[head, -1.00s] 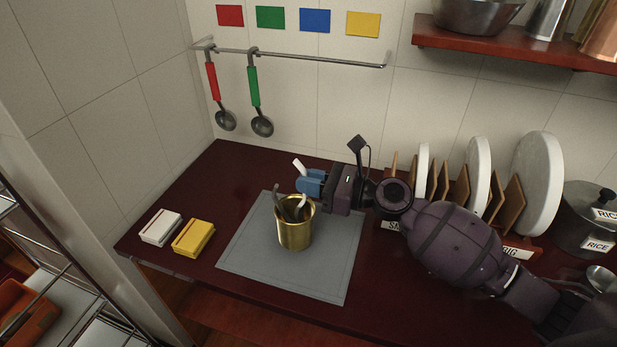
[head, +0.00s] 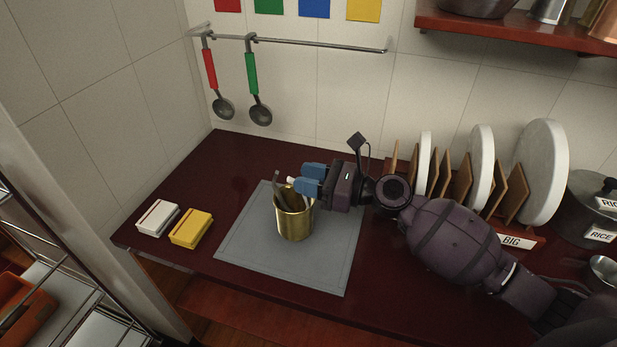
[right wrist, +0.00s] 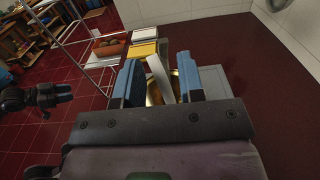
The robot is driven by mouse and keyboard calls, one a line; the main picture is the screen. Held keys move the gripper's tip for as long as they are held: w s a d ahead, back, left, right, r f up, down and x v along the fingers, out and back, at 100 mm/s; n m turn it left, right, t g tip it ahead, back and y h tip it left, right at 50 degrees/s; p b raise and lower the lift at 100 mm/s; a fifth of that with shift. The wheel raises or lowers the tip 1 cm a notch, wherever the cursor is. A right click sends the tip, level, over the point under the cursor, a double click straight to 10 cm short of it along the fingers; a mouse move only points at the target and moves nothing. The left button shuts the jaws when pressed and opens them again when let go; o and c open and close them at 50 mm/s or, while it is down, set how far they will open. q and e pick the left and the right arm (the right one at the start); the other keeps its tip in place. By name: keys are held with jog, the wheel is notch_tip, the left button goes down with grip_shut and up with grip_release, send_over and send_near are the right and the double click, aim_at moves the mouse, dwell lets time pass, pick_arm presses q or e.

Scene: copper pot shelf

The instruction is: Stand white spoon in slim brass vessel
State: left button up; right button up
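The slim brass vessel (head: 295,225) stands upright on a grey mat, with dark utensils (head: 279,185) leaning in it. The white spoon's handle (right wrist: 159,74) rises from the vessel's mouth, tilted; in the head view only a small white end (head: 291,180) shows, and its lower part is hidden. My right gripper (head: 312,179) is just above the vessel's rim, its blue fingers spread on either side of the handle with gaps. In the right wrist view the brass (right wrist: 173,87) shows between the fingers. My left gripper is outside the head view; a dark arm part shows at the wrist view's left.
The grey mat (head: 250,250) lies on the dark red counter (head: 240,160). A white box (head: 157,217) and a yellow box (head: 191,228) sit left of it. Ladles (head: 260,110) hang from a wall rail. A plate rack (head: 460,185) stands at right behind my right arm.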

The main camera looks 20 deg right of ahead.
jog(key=shift+o, duration=0.3)
jog(key=b+v, duration=0.1)
jog(key=v, duration=0.9)
jog(key=shift+s+d, duration=0.3)
dwell(0.6)
